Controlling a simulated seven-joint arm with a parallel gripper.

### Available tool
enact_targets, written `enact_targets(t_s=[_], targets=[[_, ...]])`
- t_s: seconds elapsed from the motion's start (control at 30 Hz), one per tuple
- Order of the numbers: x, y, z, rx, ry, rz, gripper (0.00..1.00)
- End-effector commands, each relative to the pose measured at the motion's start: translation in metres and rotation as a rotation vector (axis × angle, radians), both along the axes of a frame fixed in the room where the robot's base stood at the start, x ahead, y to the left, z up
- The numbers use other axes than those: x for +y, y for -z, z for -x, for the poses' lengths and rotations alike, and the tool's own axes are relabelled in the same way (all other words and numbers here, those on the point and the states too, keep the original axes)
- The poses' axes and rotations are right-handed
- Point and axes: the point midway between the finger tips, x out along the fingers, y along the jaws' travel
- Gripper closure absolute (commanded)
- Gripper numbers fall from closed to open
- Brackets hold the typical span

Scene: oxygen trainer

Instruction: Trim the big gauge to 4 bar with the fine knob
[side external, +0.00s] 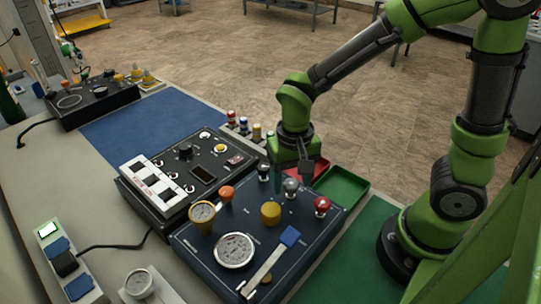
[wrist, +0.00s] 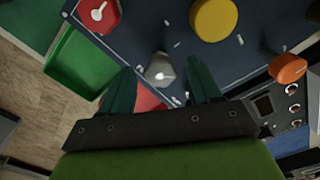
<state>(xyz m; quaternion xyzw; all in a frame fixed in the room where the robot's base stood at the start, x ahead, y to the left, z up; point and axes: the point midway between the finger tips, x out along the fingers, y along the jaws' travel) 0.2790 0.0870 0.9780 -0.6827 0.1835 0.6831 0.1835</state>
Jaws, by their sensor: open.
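The big gauge (side external: 235,250) has a white dial and sits at the front left of the dark blue panel (side external: 205,262). Its needle and numbers are too small to read. My gripper (side external: 277,181) is open, pointing down over the panel's back edge. In the wrist view, a grey knob (wrist: 160,71) lies between the spread teal fingers (wrist: 162,78); I cannot tell whether they touch it. The grey knob (side external: 291,186) also shows in the side view. A yellow knob (side external: 270,213), a red knob (side external: 322,204) and an orange knob (side external: 226,193) stand nearby. No readable label identifies the fine knob.
A small yellow-rimmed gauge (side external: 202,212) stands left of the big one. A blue-handled lever (side external: 270,262) lies across the panel's front. A black-and-white console (side external: 180,170) adjoins the left side.

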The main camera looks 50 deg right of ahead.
Motion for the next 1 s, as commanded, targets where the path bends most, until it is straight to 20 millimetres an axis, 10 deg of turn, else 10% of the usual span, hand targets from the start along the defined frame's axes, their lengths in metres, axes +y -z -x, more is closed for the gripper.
enact_targets(t_s=[0.4,1.0], targets=[[0.0000,-0.0006,-0.0002,-0.001,-0.001,0.001,0.94],[-0.0004,-0.0011,-0.0003,-0.001,-0.243,0.000,0.94]])
